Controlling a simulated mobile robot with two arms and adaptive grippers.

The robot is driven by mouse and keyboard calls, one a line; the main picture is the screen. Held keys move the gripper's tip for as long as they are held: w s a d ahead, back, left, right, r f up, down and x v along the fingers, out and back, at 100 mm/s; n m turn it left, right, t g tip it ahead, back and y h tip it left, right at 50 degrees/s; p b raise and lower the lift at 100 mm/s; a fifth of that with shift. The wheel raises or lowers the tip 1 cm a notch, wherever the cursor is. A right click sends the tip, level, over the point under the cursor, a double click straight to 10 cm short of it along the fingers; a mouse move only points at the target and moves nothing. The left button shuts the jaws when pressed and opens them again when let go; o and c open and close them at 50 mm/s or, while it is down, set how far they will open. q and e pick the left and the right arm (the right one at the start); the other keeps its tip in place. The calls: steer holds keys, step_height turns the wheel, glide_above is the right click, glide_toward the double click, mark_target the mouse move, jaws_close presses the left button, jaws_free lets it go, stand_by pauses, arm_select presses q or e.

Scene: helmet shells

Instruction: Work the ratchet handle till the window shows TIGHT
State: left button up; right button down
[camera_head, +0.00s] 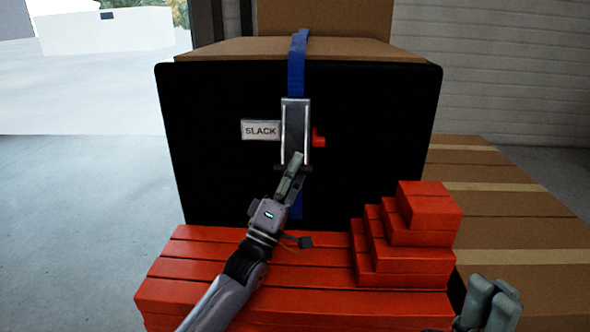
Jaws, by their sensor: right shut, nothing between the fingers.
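The ratchet (295,118) is a grey metal piece on a blue strap (297,70), upright against a black panel (220,180). The window (260,130) at its left reads SLACK. A small red part (318,138) sticks out at its right. The ratchet's dark handle bar (280,167) is at its lower end, partly hidden by my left gripper (296,160). The fingers of my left gripper are at that lower end; whether they grip the bar is not clear. My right gripper (494,290) is shut and empty at the bottom right, away from the ratchet.
Red boxes (200,265) lie in front of the panel, with a stepped stack of red boxes (430,210) at right, between my two grippers. Cardboard boxes (490,185) stand at the far right. Open floor (70,230) is at left.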

arm_select(q)
steer(key=s+a+f, duration=0.3)
steer(key=s+a, duration=0.5)
steer(key=s, duration=0.5)
steer(key=shift+s+f, duration=0.15)
steer(key=shift+s, duration=0.2)
